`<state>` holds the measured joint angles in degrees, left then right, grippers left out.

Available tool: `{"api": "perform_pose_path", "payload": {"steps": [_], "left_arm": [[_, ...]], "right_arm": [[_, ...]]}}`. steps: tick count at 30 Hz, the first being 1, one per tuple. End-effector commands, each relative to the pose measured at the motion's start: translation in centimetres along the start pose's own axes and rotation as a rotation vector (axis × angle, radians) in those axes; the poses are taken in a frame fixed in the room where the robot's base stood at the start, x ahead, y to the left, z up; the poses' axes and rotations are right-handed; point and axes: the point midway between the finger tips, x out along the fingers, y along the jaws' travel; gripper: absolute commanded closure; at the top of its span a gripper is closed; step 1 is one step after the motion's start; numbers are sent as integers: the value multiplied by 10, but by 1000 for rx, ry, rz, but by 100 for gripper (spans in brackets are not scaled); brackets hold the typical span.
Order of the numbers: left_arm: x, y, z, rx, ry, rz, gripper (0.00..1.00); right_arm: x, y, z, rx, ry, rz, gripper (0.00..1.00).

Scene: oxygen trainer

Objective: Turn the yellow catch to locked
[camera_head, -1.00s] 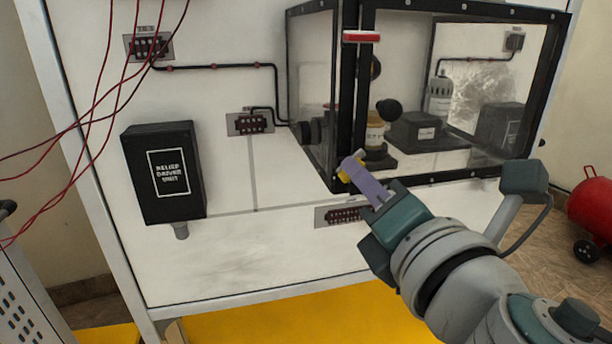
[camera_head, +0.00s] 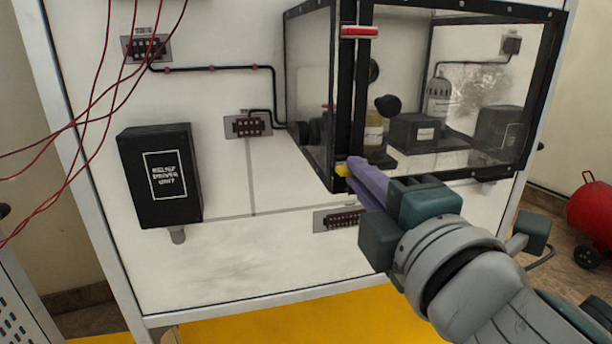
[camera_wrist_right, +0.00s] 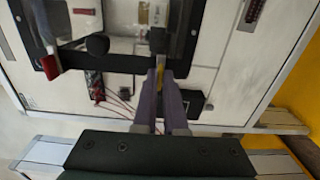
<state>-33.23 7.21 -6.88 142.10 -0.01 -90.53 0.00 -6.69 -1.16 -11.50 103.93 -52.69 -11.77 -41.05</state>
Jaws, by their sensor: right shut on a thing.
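The yellow catch (camera_head: 343,170) sits at the lower front corner of the clear, black-framed box. My right gripper (camera_head: 356,172) reaches it from the lower right, with its purple fingers shut on the catch. The fingers hide most of the catch in the head view. In the right wrist view the yellow catch (camera_wrist_right: 160,76) shows between the two fingertips of the right gripper (camera_wrist_right: 160,84). I cannot read a locked mark. My left gripper is not in view.
A red handle (camera_head: 359,32) is on the box frame (camera_head: 345,90) above the catch. A black relief driver unit (camera_head: 160,175) hangs on the white panel at left. Red wires (camera_head: 100,90) hang at upper left. A red tank (camera_head: 595,212) stands at far right.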

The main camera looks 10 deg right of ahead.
Motion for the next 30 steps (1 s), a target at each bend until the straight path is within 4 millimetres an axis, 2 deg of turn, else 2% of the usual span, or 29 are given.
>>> {"api": "perform_pose_path", "payload": {"steps": [17, 18, 25, 30], "left_arm": [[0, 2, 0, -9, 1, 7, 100], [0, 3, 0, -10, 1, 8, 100], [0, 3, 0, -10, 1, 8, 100], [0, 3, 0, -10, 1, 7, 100]], "right_arm": [[0, 1, 0, 29, 0, 2, 100], [0, 1, 0, 29, 0, 2, 87], [0, 0, 0, 27, 0, 1, 61], [0, 0, 0, 27, 0, 0, 61]]}}
